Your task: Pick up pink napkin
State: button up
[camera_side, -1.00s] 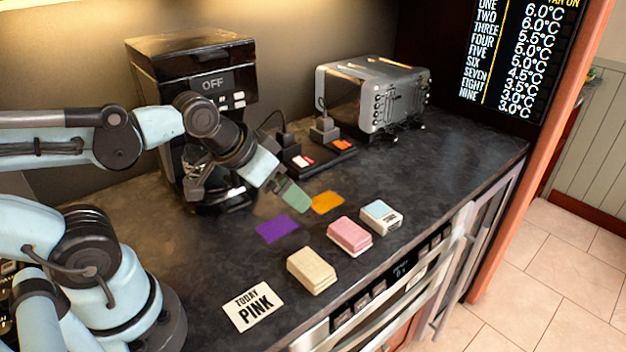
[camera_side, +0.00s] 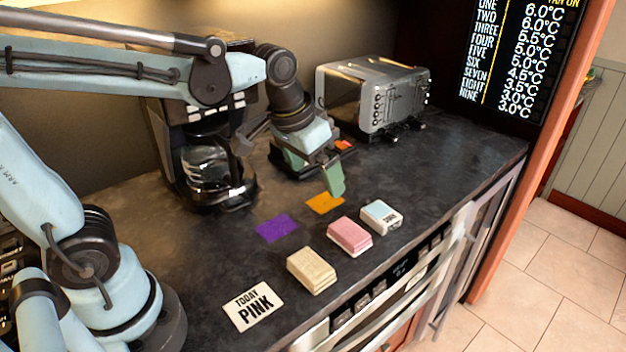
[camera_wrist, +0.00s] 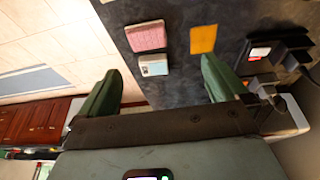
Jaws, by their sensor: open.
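The pink napkin stack (camera_side: 350,236) lies on the dark counter between a cream stack and a blue-and-white block. It also shows in the wrist view (camera_wrist: 147,36), above and ahead of my fingers. My gripper (camera_side: 312,172) is above the counter near the orange square, behind and left of the pink stack. In the wrist view my gripper (camera_wrist: 158,88) has its two green fingers wide apart with nothing between them. A white card reading "TODAY PINK" (camera_side: 253,306) lies near the counter's front left.
A cream stack (camera_side: 312,270) and a blue-and-white block (camera_side: 381,217) flank the pink one. Flat purple (camera_side: 277,229) and orange (camera_side: 324,202) squares lie behind. A coffee maker (camera_side: 205,165), a toaster (camera_side: 375,95) and a plug strip (camera_wrist: 270,65) stand at the back. The right counter is clear.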

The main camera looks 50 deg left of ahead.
aim_at(350, 230)
jog(key=w+d+f+g, duration=0.3)
jog(key=w+d+g, duration=0.1)
jog(key=w, duration=0.3)
jog(key=f, duration=1.2)
jog(key=shift+s+a+f, duration=0.15)
jog(key=shift+a+f, duration=0.1)
jog(key=c, duration=0.8)
jog(key=shift+c, duration=0.2)
jog(key=shift+r, duration=0.15)
jog(key=shift+r, duration=0.25)
notch_tip(350, 230, up, 4)
jog(key=shift+f, duration=0.15)
jog(key=s+d+r, duration=0.6)
jog(key=s+d, duration=0.1)
jog(key=d, duration=0.2)
jog(key=shift+s+r, duration=0.2)
jog(key=shift+r, duration=0.1)
